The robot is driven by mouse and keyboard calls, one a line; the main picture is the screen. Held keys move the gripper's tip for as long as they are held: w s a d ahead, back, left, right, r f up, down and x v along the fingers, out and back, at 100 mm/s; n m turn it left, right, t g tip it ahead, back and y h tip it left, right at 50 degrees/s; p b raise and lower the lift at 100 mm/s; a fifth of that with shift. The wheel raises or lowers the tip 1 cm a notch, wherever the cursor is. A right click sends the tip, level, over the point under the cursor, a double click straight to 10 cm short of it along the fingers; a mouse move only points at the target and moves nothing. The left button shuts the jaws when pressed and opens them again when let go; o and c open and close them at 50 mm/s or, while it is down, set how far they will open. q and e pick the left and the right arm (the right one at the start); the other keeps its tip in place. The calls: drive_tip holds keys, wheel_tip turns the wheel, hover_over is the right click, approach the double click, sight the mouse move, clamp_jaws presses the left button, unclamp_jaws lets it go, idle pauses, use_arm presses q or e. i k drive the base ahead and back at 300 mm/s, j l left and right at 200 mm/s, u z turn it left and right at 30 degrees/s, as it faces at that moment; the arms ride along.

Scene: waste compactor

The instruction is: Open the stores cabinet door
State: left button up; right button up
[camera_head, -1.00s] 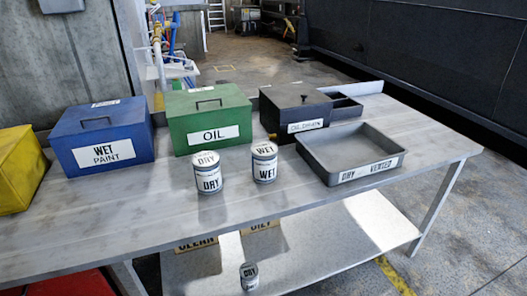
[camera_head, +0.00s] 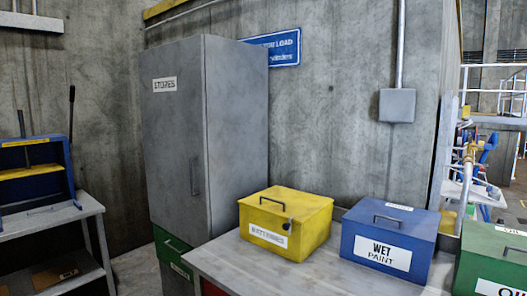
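The grey stores cabinet (camera_head: 238,120) stands against the concrete wall, left of centre. Its door (camera_head: 170,135) faces the front left, carries a STORES label (camera_head: 164,85) and looks shut. A thin upright handle (camera_head: 195,175) is near the door's right edge. Neither of my grippers is in view.
A yellow batteries box (camera_head: 287,222) and a blue wet paint box (camera_head: 390,238) sit on the workbench (camera_head: 235,268), right of the cabinet. A green unit (camera_head: 170,245) is below the cabinet door. A shelf (camera_head: 50,222) with a blue press stands at left.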

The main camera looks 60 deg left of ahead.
sight(172, 81)
drive_tip(key=u, duration=2.6)
drive_tip(key=i+j+u, duration=0.1)
drive_tip(key=i, duration=0.35)
drive_tip(key=i+j+u, duration=0.1)
drive_tip(key=i+j, duration=0.15)
drive_tip(key=i, duration=0.25)
